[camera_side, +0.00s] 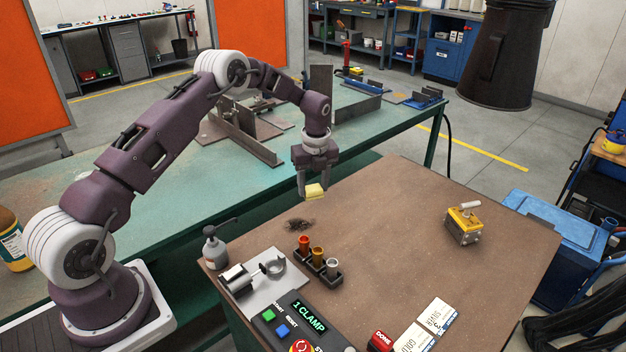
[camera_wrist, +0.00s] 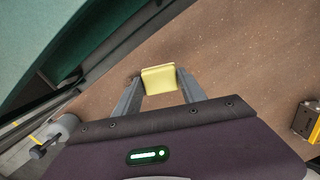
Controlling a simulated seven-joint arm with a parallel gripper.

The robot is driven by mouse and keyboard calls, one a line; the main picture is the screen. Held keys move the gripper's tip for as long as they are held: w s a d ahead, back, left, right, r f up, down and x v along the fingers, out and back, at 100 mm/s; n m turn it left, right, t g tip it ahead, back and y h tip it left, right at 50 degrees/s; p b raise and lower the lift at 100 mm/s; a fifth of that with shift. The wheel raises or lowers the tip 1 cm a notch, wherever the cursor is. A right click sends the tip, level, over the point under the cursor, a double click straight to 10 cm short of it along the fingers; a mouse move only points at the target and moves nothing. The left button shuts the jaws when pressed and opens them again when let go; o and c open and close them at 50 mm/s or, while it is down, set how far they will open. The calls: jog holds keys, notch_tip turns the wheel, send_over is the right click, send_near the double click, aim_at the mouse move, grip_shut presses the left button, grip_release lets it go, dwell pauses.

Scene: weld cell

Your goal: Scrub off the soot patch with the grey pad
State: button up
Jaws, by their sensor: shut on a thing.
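My gripper (camera_side: 312,188) is shut on a small pad (camera_side: 316,192) that looks pale yellow rather than grey. In the wrist view the pad (camera_wrist: 158,79) sits between my two fingertips. The soot patch (camera_side: 300,224) is a dark, scratchy smudge on the brown table top, near its left edge. The pad is up and slightly right of the patch in the side view and appears held above the table, apart from the patch. I cannot make out the patch in the wrist view.
A pump bottle (camera_side: 217,246), a rack of small coloured cups (camera_side: 318,258) and a control panel (camera_side: 300,325) stand in front of the patch. A yellow switchable magnet (camera_side: 463,224) stands at the right. The middle of the brown table (camera_side: 400,240) is clear.

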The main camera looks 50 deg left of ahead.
jog(key=shift+f, duration=3)
jog(key=shift+s+f, duration=0.45)
jog(key=shift+f, duration=0.1)
jog(key=shift+s, duration=4.55)
jog(key=shift+w, duration=4.8)
jog(key=shift+w+d, duration=0.2)
jog(key=shift+w, duration=0.05)
jog(key=shift+d, duration=0.4)
jog(key=shift+s, duration=4.9)
jog(key=shift+w, duration=4.95)
jog(key=shift+s+r, duration=0.1)
jog(key=shift+r, duration=3.9)
